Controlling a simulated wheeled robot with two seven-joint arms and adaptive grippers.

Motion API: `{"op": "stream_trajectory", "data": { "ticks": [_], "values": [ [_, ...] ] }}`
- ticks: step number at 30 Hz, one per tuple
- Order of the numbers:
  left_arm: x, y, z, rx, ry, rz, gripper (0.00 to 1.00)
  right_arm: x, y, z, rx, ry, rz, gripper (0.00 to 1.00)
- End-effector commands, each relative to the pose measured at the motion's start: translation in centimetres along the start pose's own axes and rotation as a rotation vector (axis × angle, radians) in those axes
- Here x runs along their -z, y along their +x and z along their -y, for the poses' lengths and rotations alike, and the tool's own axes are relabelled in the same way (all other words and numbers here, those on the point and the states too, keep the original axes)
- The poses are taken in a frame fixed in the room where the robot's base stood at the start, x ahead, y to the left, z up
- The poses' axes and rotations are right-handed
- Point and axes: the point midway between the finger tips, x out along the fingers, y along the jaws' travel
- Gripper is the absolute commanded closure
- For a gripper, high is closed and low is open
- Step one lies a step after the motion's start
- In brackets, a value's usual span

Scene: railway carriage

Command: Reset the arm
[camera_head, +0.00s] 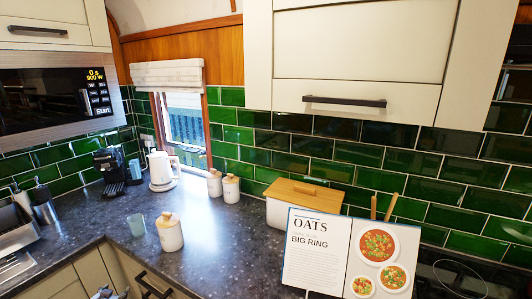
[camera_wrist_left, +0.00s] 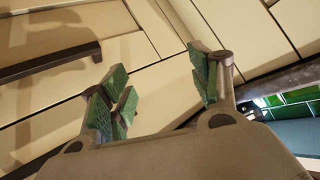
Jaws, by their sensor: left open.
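My left gripper (camera_head: 108,293) barely shows at the bottom edge of the head view, in front of the cream lower cabinets and below the counter's front edge. In the left wrist view, my left gripper (camera_wrist_left: 160,88) is open, with its green-padded fingers wide apart and nothing between them. Behind the fingers are cream cabinet fronts (camera_wrist_left: 150,85) and a dark handle (camera_wrist_left: 50,60). My right gripper is in neither view.
The dark counter (camera_head: 110,200) holds a white lidded jar (camera_head: 170,235), a bluish cup (camera_head: 137,225), a white kettle (camera_head: 162,170), a bread bin (camera_head: 285,213) and an open recipe book (camera_head: 345,258). Wall cabinets (camera_head: 360,50) hang above. The counter's left middle has free room.

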Motion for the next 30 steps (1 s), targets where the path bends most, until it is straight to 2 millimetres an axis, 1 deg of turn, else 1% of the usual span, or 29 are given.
{"op": "stream_trajectory", "data": {
  "ticks": [1,2,3,5,6,8,9,11,12,14,15,20,21,23,24,26,30],
  "values": [
    [-2.5,0.2,-0.9,-0.004,0.012,0.03,0.38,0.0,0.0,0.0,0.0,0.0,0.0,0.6],
    [-3.9,0.3,-1.4,-0.006,0.021,0.045,0.38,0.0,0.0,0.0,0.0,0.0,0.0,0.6],
    [-5.6,0.4,-2.0,-0.01,0.032,0.065,0.38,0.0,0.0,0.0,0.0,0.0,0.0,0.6],
    [-8.2,0.4,-3.0,-0.016,0.048,0.096,0.38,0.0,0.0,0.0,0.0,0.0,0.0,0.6],
    [-9.9,0.4,-3.7,-0.022,0.06,0.115,0.38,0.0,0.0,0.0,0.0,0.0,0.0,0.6],
    [-12.4,0.2,-4.8,-0.031,0.076,0.144,0.38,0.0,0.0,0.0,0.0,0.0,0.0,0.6],
    [-14.2,0.1,-5.5,-0.037,0.087,0.165,0.38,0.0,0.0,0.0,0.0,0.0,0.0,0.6],
    [-16.7,-0.3,-6.6,-0.048,0.105,0.196,0.38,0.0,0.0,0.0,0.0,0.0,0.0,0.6],
    [-18.4,-0.6,-7.4,-0.056,0.116,0.216,0.38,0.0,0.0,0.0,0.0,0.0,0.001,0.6],
    [-20.8,-1.1,-8.5,-0.068,0.133,0.245,0.38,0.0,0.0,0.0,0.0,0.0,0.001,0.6],
    [-22.5,-1.5,-9.3,-0.077,0.144,0.266,0.38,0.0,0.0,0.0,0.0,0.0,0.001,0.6],
    [-28.8,-3.5,-12.6,-0.117,0.184,0.347,0.38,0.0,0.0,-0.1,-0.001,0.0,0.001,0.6],
    [-30.4,-4.1,-13.3,-0.128,0.195,0.368,0.38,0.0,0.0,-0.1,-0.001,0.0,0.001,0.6],
    [-32.7,-5.1,-14.5,-0.144,0.207,0.399,0.38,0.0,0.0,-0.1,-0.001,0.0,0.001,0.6],
    [-34.2,-5.8,-15.4,-0.156,0.216,0.419,0.38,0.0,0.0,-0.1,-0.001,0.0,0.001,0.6],
    [-36.4,-6.9,-16.6,-0.173,0.229,0.45,0.38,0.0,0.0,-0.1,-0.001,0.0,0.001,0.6],
    [-41.3,-9.9,-19.6,-0.217,0.253,0.521,0.38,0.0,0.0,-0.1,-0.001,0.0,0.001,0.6]
  ]
}}
